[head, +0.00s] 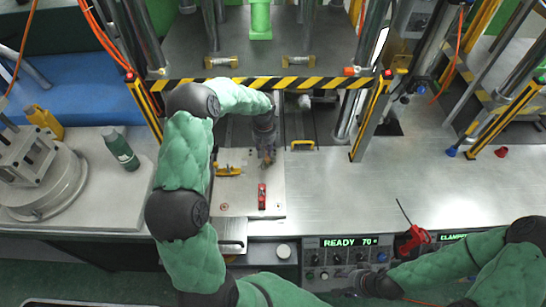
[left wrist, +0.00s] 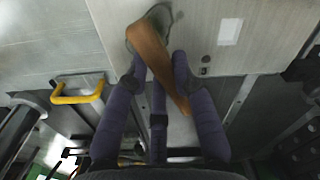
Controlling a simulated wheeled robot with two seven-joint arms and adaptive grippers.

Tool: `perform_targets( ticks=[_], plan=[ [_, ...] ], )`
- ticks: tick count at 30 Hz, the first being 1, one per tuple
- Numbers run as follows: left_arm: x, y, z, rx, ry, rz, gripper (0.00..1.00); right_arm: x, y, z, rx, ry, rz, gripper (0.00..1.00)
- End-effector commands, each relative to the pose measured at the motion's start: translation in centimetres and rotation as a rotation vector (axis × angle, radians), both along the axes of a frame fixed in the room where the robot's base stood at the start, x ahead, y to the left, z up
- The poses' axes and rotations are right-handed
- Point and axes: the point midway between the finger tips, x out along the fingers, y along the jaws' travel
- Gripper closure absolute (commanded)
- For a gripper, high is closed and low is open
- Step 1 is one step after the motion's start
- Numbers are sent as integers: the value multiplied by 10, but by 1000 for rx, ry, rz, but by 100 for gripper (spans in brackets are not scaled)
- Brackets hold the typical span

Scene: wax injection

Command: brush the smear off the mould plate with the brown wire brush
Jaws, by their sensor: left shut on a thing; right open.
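My left gripper (head: 266,158) is over the plate's back right part. In the left wrist view my left gripper (left wrist: 156,66) is shut on the brown wire brush (left wrist: 150,48), which slants between the fingers. The brush's far end is at the plate's surface; I cannot tell whether it touches. My right gripper (head: 352,291) is open and empty, low in front of the control panel.
A small red piece (head: 262,196) and a yellow handle (head: 228,170) are on the plate. A striped bar (head: 270,84) and press posts stand behind. A green bottle (head: 121,149) stands left; a red tool with a thin black rod (head: 412,240) is right. The right bench is mostly clear.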

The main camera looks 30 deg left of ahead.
Motion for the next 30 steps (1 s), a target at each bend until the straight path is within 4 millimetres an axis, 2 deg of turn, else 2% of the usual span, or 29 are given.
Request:
perform_targets(
  ticks=[3, 13, 30],
  plan=[
    [1, 3, 14, 0, -3, 0, 100, 0, 0, 8, 0, -1, 0, 51],
    [0, 7, 40, 0, -1, -4, 100, 0, 0, 21, 0, 0, 0, 51],
    [0, 7, 42, 0, -1, -4, 100, 0, 0, 22, 0, 0, 0, 51]
  ],
)
